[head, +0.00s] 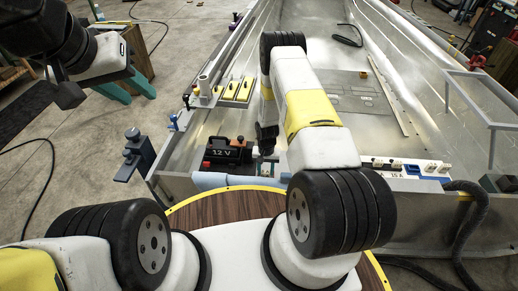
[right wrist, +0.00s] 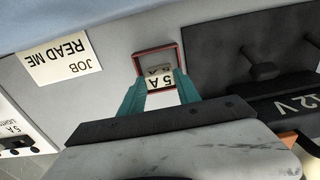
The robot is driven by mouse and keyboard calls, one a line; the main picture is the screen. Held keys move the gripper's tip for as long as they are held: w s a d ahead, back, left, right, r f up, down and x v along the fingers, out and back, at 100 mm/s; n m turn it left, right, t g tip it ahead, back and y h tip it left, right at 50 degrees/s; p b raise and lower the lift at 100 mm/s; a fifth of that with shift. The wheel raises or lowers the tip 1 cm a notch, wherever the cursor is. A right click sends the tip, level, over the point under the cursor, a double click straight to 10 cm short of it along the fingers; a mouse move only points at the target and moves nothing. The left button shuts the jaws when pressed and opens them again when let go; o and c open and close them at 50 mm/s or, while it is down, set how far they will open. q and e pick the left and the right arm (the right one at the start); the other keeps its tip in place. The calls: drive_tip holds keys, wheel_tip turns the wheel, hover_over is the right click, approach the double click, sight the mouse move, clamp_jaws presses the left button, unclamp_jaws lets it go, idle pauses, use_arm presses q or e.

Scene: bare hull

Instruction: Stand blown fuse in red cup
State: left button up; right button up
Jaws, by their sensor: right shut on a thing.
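The blown fuse (right wrist: 160,83), a pale piece marked 5 A, sits between the two teal fingers of my right gripper (right wrist: 161,91) in the right wrist view. My right gripper is shut on it. The red cup (right wrist: 139,66), square with a red rim, shows right behind the fuse. The fuse overlaps the cup's opening; I cannot tell whether its end is inside or above it. In the head view my right gripper (head: 266,147) points down beside the battery, its fingertips mostly unclear. My left gripper (head: 128,88) is at the upper left, fingers apart and empty, away from the cup.
A black 12 V battery (head: 222,151) stands close beside the cup. A READ ME JOB card (right wrist: 59,62) lies on the cup's other side in the right wrist view. A fuse panel (head: 405,167) is at right. Yellow blocks (head: 238,90) stand behind; the hull floor beyond is mostly clear.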

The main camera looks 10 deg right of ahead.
drive_tip(key=shift+f, duration=0.6)
drive_tip(key=shift+f, duration=0.15)
drive_tip(key=o, duration=1.3)
